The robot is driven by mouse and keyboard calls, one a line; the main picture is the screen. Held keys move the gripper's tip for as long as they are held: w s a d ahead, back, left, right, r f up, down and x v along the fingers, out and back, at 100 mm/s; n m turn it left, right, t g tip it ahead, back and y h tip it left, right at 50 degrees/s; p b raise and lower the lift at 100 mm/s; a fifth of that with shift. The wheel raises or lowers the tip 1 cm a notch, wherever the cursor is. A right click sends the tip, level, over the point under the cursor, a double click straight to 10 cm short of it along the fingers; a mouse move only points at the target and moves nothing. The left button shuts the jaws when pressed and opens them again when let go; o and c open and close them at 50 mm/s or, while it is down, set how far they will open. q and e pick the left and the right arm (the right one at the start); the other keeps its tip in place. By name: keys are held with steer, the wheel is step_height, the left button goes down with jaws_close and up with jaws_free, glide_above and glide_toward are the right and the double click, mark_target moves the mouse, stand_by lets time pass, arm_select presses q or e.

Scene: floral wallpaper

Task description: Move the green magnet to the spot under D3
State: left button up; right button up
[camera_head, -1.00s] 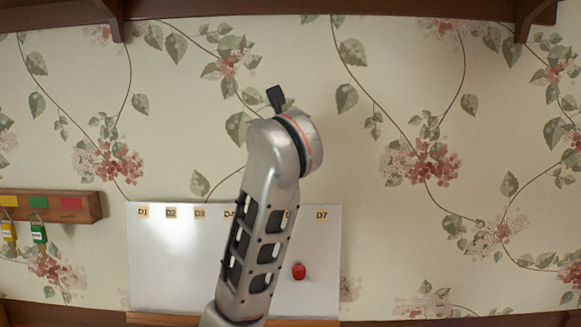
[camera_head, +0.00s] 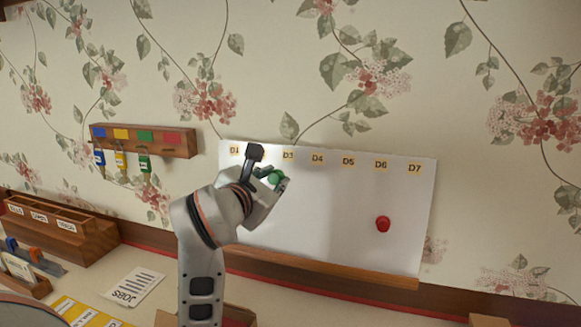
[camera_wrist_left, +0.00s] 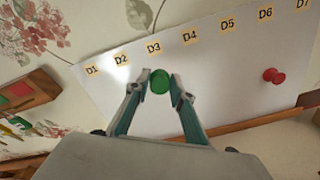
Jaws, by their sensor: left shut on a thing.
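The green magnet (camera_head: 275,177) is between the fingertips of my left gripper (camera_head: 277,179), which is shut on it. In the left wrist view the green magnet (camera_wrist_left: 159,82) sits between the fingertips, below the D3 label (camera_wrist_left: 153,47). In the head view the D3 label (camera_head: 288,153) is just above and right of the magnet. The whiteboard (camera_head: 330,220) carries labels D1 to D7; D2 is hidden behind my gripper in the head view. I cannot tell whether the magnet touches the board. My right gripper is not in view.
A red magnet (camera_head: 383,224) is on the board below D6. A wooden key rack (camera_head: 165,140) with coloured tags hangs left of the board. A wooden ledge (camera_head: 330,271) runs under the board. A sorter box (camera_head: 60,228) and papers lie on the desk.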

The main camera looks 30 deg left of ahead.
mark_target(288, 170)
arm_select(q)
steer(key=shift+w+a+f+b, duration=0.2)
steer(key=shift+w+b, duration=0.15)
steer(key=shift+w, duration=0.2)
steer(key=b+x, duration=0.2)
steer(key=x, duration=0.2)
steer(key=shift+w+f, duration=0.1)
steer(key=shift+w, duration=0.3)
steer(key=shift+w, duration=0.1)
stand_by(0.5)
steer(key=shift+w+a+b, duration=0.1)
steer(key=shift+w+b, duration=0.1)
steer(key=shift+b, duration=0.15)
stand_by(0.4)
